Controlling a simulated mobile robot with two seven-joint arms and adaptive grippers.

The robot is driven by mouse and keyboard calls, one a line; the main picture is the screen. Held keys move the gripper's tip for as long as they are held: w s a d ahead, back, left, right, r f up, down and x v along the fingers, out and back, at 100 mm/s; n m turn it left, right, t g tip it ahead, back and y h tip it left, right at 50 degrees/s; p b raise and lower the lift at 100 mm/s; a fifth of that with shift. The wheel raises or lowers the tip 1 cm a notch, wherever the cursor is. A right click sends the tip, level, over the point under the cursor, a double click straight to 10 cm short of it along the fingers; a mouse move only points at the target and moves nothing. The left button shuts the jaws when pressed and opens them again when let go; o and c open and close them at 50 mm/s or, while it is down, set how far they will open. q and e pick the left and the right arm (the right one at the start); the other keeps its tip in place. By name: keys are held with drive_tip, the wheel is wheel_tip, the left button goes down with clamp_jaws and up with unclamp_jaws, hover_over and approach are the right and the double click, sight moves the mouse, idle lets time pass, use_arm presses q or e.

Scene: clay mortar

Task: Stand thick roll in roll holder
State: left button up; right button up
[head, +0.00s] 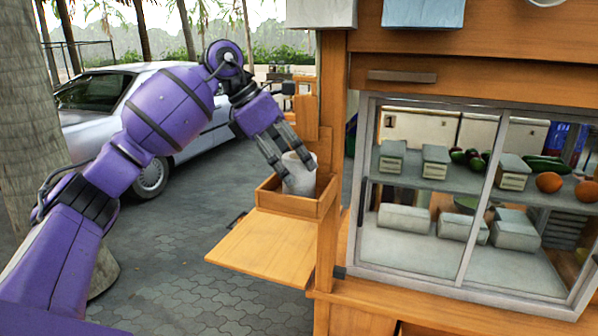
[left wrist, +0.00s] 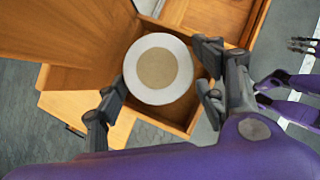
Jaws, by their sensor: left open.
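The thick roll (head: 298,174) is white and stands upright in the wooden roll holder (head: 322,204), an open box on the side of the stall. Its top sticks out above the rim. In the left wrist view the roll (left wrist: 185,62) shows from above as a white ring around a tan centre, inside the holder's walls (left wrist: 160,118). My left gripper (head: 291,166) is open, with its fingers at the top of the roll. In the left wrist view its fingers (left wrist: 158,92) lie on either side of the roll; contact cannot be told.
A wooden flap (head: 262,247) sticks out below the holder. A glass cabinet (head: 470,190) with boxes and vegetables fills the right. A silver car (head: 150,160) stands on the paving behind my left arm.

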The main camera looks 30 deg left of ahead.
use_arm(q)
drive_tip(key=v, duration=0.9)
idle(0.3)
